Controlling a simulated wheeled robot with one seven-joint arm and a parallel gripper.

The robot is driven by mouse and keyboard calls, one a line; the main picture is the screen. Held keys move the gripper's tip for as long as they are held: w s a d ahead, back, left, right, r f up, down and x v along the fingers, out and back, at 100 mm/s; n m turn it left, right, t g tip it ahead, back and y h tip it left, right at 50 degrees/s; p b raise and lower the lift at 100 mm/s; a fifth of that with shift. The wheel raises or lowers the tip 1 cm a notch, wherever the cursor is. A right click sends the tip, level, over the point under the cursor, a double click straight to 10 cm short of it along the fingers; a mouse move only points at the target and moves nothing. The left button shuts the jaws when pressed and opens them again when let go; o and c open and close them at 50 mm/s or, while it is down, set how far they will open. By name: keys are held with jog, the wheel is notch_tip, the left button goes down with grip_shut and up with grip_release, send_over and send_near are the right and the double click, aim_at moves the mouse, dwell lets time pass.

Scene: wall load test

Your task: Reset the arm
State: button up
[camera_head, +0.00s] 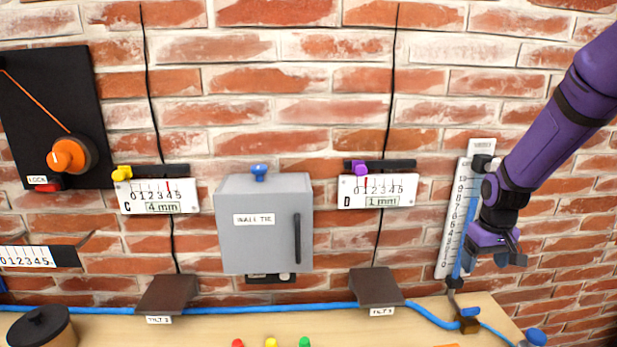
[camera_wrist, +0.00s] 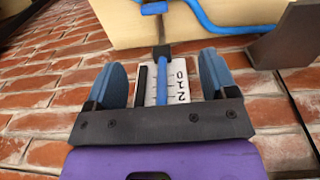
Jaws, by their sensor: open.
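My purple arm reaches in from the right in the head view. My gripper (camera_head: 490,259) is near the white vertical scale (camera_head: 447,240) on the brick wall, at its lower end. In the wrist view my gripper (camera_wrist: 168,82) is open, with its two blue fingertips apart. A blue tube (camera_wrist: 166,68) and the numbered face of the scale (camera_wrist: 181,85) show between the fingers. I cannot tell whether the fingers touch either of them.
A grey cabinet (camera_head: 263,235) stands mid-wall between gauge C (camera_head: 158,196) and gauge D (camera_head: 378,191). Brown tilt blocks (camera_head: 167,293) and a blue hose (camera_head: 258,308) lie along the wooden table (camera_head: 210,330). A black panel (camera_head: 60,110) with an orange knob (camera_head: 68,155) is at left.

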jog(key=s+a+r+t, duration=0.1)
jog(key=s+a+r, duration=0.2)
jog(key=s+r, duration=0.4)
jog(key=s+a+r+t, duration=0.2)
jog(key=s+a+r, duration=0.2)
jog(key=s+r, duration=0.4)
jog(key=s+a+r+t, duration=0.1)
jog(key=s+a+r, duration=0.3)
jog(key=s+r, duration=0.3)
jog(key=s, duration=0.3)
jog(key=shift+s+a+r+m+t, duration=0.25)
jog(key=shift+m+t, duration=0.05)
jog(key=shift+c, duration=0.3)
